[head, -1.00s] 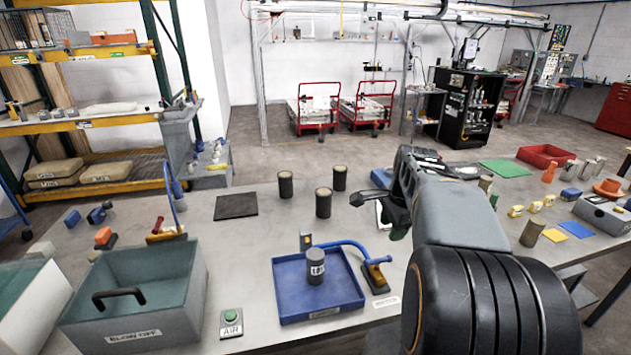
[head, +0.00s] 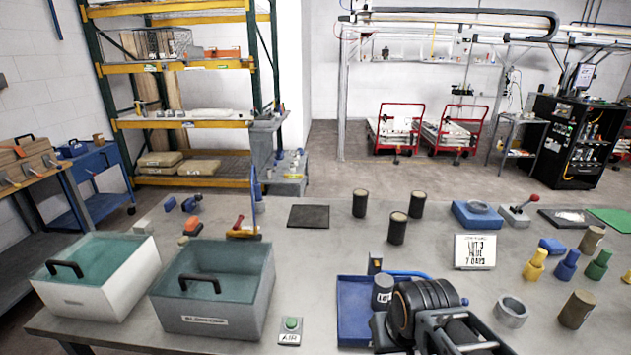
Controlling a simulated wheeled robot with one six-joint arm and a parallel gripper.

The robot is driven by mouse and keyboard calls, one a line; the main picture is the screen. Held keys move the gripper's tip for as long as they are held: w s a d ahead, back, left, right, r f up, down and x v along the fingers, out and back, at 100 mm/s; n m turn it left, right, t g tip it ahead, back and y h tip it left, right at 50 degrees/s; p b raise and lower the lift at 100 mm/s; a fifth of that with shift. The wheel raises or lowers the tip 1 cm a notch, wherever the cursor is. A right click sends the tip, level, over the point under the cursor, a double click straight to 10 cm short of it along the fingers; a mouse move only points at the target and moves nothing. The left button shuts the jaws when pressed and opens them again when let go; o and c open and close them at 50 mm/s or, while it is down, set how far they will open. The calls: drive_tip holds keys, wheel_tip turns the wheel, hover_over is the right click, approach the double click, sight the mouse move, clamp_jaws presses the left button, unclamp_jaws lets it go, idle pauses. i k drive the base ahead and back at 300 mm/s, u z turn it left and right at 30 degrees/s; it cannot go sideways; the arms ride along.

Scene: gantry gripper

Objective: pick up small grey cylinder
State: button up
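A small dark grey cylinder (head: 382,290) with a white label stands upright at the blue tray (head: 353,312) on the table. My arm's black ribbed joint is just to its right and covers much of the tray. My gripper (head: 462,335) is at the bottom of the picture, right of the grey cylinder. Its fingertips cannot be made out clearly, so I cannot tell whether it is open or shut. No contact between it and the cylinder is visible.
Several black cylinders (head: 397,228) stand behind the tray. A grey ring (head: 511,312) and a brown-grey cylinder (head: 578,309) stand to the right. A grey bin (head: 212,318) and a green AIR button (head: 291,324) are to the left. The middle of the table is fairly clear.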

sight(384, 283)
drive_tip(key=u, duration=3.25)
drive_tip(key=k, duration=0.75)
drive_tip(key=z, duration=1.05)
drive_tip(key=i, duration=0.4)
drive_tip(key=z, duration=0.05)
